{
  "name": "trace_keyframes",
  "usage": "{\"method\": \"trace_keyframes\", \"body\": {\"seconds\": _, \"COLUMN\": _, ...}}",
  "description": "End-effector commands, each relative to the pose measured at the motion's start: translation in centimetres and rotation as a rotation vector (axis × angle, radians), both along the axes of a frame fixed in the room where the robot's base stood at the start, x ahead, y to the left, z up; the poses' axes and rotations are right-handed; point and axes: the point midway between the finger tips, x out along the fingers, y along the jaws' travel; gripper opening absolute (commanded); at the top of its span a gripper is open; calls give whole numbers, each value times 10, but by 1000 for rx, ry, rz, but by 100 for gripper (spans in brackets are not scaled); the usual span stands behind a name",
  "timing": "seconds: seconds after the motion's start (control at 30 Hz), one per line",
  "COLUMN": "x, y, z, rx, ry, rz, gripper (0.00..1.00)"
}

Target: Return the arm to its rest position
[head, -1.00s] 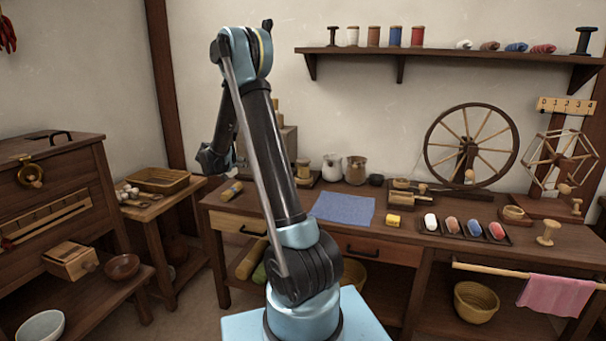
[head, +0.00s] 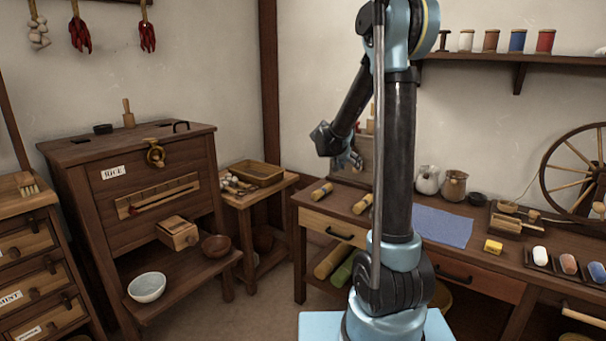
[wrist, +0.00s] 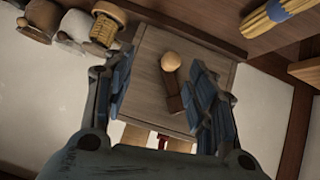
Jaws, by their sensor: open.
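My arm stands folded on its base in the head view, the upper link raised and the forearm hanging down to the left. My gripper (head: 350,160) shows small beyond the arm, in front of the wall above the workbench (head: 330,207). In the wrist view my gripper (wrist: 156,85) has its two blue-grey fingers spread wide with nothing held. Between and beyond them is a grey-brown wooden box (wrist: 150,60) with a pale round knob (wrist: 171,61); it appears apart from the fingers.
A rice chest (head: 140,215) and a labelled drawer cabinet (head: 30,260) stand at left. A side table (head: 287,180) bears a basket (head: 257,172). The bench holds a blue cloth (head: 440,225), jugs (head: 453,186) and a spinning wheel (head: 580,175). A shelf (head: 480,58) hangs above. Floor shows between chest and bench.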

Motion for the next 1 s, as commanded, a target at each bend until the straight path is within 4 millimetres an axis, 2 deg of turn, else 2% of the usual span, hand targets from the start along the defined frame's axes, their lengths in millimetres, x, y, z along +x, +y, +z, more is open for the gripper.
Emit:
{"method": "trace_keyframes", "body": {"seconds": 0.03, "x": -16, "y": -6, "z": 4, "rx": 6, "ry": 24, "rz": 4, "gripper": 52}}
{"method": "trace_keyframes", "body": {"seconds": 0.47, "x": -140, "y": -30, "z": 12, "rx": 59, "ry": 232, "rz": 83, "gripper": 52}}
{"method": "trace_keyframes", "body": {"seconds": 0.77, "x": -229, "y": -35, "z": 2, "rx": 112, "ry": 360, "rz": 165, "gripper": 52}}
{"method": "trace_keyframes", "body": {"seconds": 1.0, "x": -297, "y": -31, "z": -14, "rx": 162, "ry": 450, "rz": 247, "gripper": 52}}
